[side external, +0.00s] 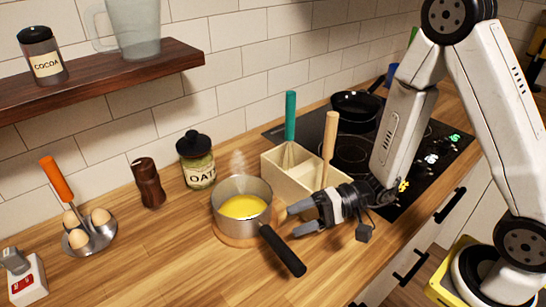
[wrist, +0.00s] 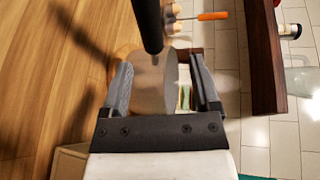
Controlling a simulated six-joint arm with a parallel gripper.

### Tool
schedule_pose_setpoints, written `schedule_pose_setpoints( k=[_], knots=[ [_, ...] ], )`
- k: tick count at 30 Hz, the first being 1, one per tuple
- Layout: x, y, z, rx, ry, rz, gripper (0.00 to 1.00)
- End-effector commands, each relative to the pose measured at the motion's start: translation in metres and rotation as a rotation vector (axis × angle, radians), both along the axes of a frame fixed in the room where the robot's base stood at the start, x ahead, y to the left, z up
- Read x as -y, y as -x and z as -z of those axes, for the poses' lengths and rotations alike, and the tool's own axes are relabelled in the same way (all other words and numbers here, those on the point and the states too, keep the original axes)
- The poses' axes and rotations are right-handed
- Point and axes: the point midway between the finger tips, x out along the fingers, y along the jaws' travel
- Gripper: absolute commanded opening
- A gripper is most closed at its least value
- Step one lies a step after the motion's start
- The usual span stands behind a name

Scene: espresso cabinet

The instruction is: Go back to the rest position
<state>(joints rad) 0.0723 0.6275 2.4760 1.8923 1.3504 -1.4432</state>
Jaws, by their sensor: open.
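My gripper (side external: 294,221) is open and empty, its fingers pointing left, just right of the saucepan. The metal saucepan (side external: 226,211) holds yellow liquid and sits upright on a round wooden board (side external: 222,236), with faint steam above it. Its black handle (side external: 283,251) points toward the front right, below my gripper in the picture. In the wrist view my gripper (wrist: 161,60) shows its two fingers apart, with the saucepan (wrist: 152,88) seen between them. The black handle (wrist: 148,22) crosses the top of that view. I see no clear contact between fingers and pan.
A wooden utensil box (side external: 270,173) with upright green and wooden handles stands close behind my gripper. An oats jar (side external: 197,165), brown mill (side external: 149,184) and egg ladle (side external: 101,239) are left. A black pan (side external: 356,105) sits on the hob. The front counter is clear.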

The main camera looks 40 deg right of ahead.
Motion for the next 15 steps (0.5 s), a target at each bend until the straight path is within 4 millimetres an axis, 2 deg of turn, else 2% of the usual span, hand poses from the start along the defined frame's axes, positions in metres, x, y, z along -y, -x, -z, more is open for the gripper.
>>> schedule_pose_setpoints(
  k=[1,15],
  knots=[
    [-0.005,0.003,0.009,-0.034,0.013,-0.004,0.79],
    [-0.044,-0.014,0.018,-0.027,0.013,-0.006,0.79]
  ],
)
